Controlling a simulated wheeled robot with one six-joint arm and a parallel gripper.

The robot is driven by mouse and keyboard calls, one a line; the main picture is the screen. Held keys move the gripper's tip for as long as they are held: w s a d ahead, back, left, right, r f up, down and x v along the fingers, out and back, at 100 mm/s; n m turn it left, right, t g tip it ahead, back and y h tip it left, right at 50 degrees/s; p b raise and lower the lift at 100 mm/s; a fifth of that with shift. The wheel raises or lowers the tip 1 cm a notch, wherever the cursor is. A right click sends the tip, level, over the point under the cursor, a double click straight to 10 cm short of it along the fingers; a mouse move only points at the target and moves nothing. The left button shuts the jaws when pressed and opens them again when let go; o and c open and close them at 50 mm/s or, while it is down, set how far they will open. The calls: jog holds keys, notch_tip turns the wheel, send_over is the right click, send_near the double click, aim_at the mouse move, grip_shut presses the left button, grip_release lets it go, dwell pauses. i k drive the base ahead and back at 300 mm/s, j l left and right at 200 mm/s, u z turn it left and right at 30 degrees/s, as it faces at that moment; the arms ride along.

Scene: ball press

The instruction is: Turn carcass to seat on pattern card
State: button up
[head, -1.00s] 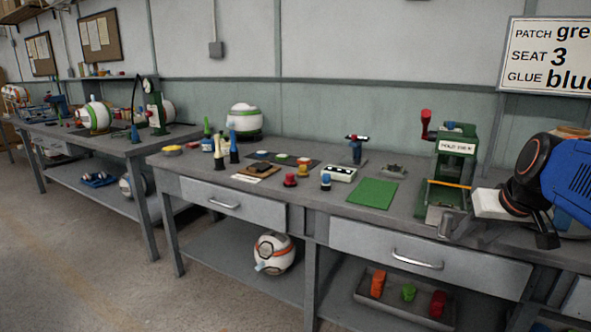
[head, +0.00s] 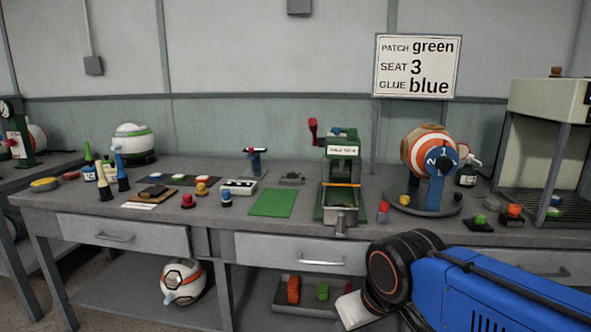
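The carcass (head: 424,146), an orange and white striped ball, sits on a blue stand (head: 434,194) on a round grey base at the right of the bench. The pattern card (head: 416,66) hangs on the wall above and reads PATCH green, SEAT 3, GLUE blue. My gripper (head: 372,318) is low in front of the bench, below and left of the carcass and apart from it. It is partly cut off by the bottom edge, so its fingers are unclear.
A green press (head: 342,170) with a red handle stands left of the carcass. A small red-topped piece (head: 383,212) stands between them. A green mat (head: 273,203) lies left of the press.

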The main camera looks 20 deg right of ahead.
aim_at(422, 150)
jog(key=z, duration=1.2)
